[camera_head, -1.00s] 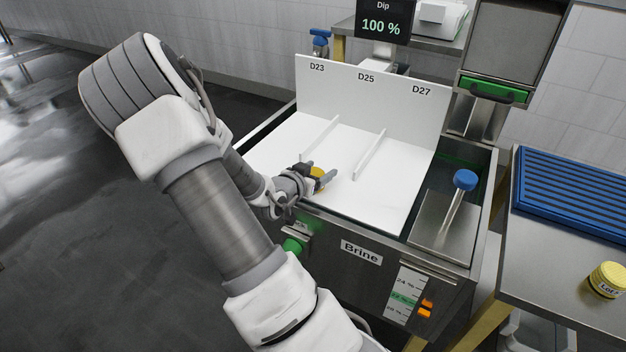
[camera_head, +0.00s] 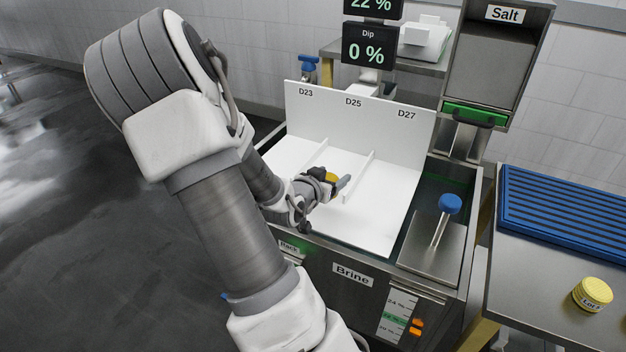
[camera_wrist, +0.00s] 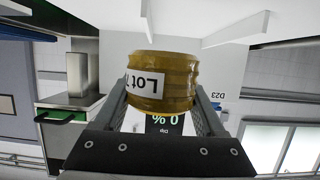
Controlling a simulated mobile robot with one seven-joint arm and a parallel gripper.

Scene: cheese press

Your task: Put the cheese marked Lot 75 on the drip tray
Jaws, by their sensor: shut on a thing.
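My gripper (camera_head: 335,183) is over the white rack above the brine tank, around the middle D25 lane. It is shut on a yellow cheese (camera_head: 331,177), mostly hidden by the fingers in the head view. In the wrist view the cheese (camera_wrist: 163,80) is between both fingers, with a label that shows upside down as "Lot 7"; the last digit is out of sight round the side. The blue ribbed tray (camera_head: 565,215), which looks like the drip tray, lies empty on the metal table at the right.
Another yellow cheese (camera_head: 592,294) with a "Lot" label stands on the metal table (camera_head: 530,290) in front of the blue tray. The rack (camera_head: 385,205) has low dividers and a tall back panel. A blue-knobbed handle (camera_head: 449,204) rises right of it. The salt dispenser (camera_head: 497,70) stands behind.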

